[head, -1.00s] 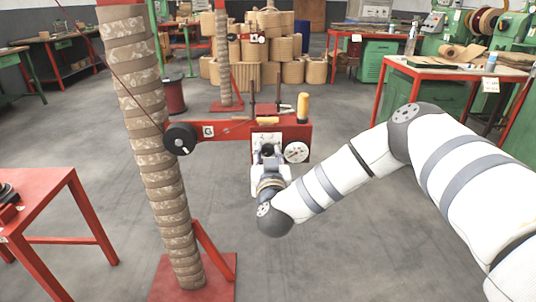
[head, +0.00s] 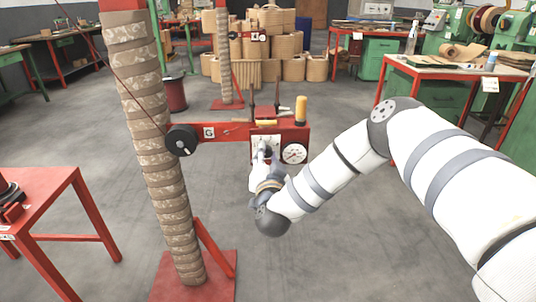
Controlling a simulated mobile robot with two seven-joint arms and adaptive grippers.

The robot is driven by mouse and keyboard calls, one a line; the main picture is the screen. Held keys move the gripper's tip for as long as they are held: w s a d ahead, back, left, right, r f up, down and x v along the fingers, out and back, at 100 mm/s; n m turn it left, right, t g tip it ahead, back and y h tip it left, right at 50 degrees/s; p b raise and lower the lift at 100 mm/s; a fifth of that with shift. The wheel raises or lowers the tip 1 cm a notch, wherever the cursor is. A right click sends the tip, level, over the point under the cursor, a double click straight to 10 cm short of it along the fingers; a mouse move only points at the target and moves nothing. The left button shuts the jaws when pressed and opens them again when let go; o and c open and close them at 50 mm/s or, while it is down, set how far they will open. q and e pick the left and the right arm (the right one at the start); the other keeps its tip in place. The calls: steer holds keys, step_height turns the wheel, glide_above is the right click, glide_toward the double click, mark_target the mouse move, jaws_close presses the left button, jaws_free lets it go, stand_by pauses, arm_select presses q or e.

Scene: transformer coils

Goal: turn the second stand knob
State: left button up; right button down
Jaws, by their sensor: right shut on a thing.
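The near stand has a red arm (head: 225,132) marked "G", ending in a red box with a white plate (head: 266,141) and a white dial (head: 294,153). My right gripper (head: 262,152) is up against the front of the white plate, to the left of the dial. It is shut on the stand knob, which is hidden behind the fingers. The gripper is seen narrow, edge-on. My left gripper is out of view.
A tall wrapped column (head: 155,150) on a red base (head: 222,262) stands left of the gripper. A red table (head: 50,190) is at the left, and a workbench (head: 455,72) at the right. A similar stand (head: 226,60) is farther back. The floor in front is clear.

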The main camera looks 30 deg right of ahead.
steer(key=shift+m, duration=2)
steer(key=c, duration=1.3)
jaws_free()
steer(key=v, duration=1.2)
steer(key=shift+f, duration=0.1)
